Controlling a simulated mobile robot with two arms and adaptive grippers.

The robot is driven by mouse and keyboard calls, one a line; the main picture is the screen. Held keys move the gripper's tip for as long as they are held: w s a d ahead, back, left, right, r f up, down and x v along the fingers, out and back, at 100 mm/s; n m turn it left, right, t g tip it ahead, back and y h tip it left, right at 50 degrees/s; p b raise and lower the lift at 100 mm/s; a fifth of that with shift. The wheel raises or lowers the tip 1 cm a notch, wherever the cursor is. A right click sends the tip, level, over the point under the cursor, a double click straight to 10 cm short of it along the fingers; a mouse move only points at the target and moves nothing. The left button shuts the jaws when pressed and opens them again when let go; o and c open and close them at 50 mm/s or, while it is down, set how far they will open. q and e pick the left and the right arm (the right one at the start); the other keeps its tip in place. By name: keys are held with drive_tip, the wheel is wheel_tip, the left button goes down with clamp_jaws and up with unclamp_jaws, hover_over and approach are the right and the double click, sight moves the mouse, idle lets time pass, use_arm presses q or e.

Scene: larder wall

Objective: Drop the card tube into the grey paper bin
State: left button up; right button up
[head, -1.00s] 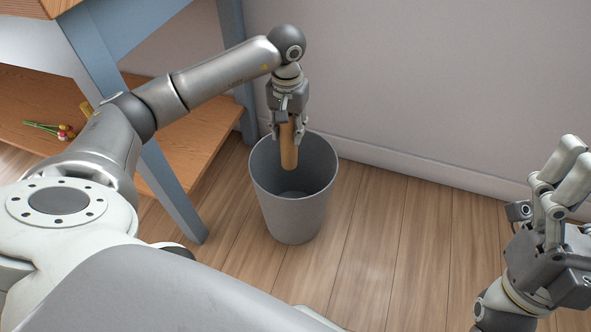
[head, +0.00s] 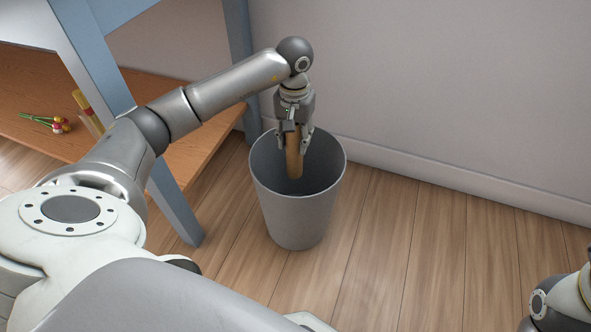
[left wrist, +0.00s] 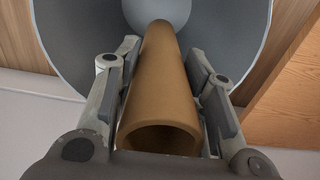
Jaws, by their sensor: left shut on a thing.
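The brown card tube (head: 293,158) is upright in the head view, with its lower end inside the mouth of the grey paper bin (head: 294,217). My left gripper (head: 295,143) is shut on the tube's upper part, over the bin. In the left wrist view the tube (left wrist: 160,95) lies between the two fingers, its hollow near end facing the camera. The bin's inside (left wrist: 85,30) shows around and beyond the tube's far end. My right gripper is out of the head view; only part of the right arm shows at the lower right corner.
A blue-legged table with a wooden lower shelf (head: 35,125) stands left of the bin. The wall is close behind the bin. Wooden floor right of the bin is clear.

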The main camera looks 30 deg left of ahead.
use_arm(q)
drive_tip(key=o, duration=0.9)
drive_tip(key=shift+c, duration=0.2)
wheel_tip(320, 180, up, 12)
drive_tip(key=shift+f, duration=0.1)
idle(0.4)
